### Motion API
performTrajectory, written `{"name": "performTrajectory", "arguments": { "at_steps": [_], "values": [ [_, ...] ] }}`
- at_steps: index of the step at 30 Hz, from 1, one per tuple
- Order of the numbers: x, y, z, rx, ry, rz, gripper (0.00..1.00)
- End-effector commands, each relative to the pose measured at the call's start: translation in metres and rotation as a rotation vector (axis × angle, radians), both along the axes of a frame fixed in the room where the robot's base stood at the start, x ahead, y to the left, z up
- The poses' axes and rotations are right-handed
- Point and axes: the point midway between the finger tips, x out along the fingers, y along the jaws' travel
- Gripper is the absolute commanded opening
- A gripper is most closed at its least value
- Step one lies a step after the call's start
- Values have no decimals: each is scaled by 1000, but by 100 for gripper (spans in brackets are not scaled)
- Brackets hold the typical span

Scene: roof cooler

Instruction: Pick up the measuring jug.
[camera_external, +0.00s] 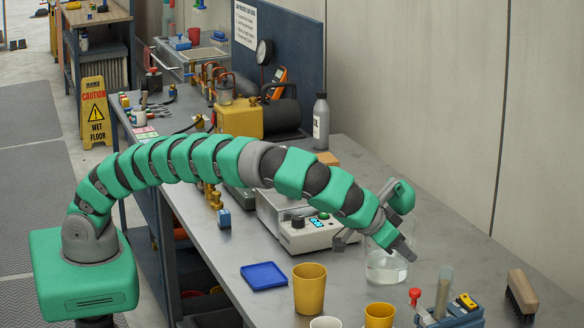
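A clear, round vessel (387,271) with some liquid in it stands upright on the grey bench (452,262). It looks like the measuring jug, but its upper part is partly hidden by my gripper, and no handle or marks can be made out. My gripper (374,246) is at the end of the green arm, just above and over the back of this vessel. Its grey fingers are spread wide apart, one to the left of the vessel and one over its right side. I cannot tell whether a finger touches it.
Yellow cups (310,289) and a white cup (325,323) stand in front, by a blue tray (264,276). A white instrument (305,232) is left of my gripper. A tube rack (450,315) and brush (521,293) are to the right. A grey bottle (321,122) stands behind.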

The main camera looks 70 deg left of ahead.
Motion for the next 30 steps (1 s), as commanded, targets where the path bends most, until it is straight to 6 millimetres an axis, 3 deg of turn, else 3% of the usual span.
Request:
{"name": "performTrajectory", "arguments": {
  "at_steps": [6, 14, 18, 30],
  "values": [
    [15, -1, -17, 2, 2, -1, 34],
    [16, 0, -17, 2, 1, -1, 34],
    [16, 0, -18, 2, 1, -1, 0],
    [17, 0, -17, 2, 0, -1, 0]
  ]
}}
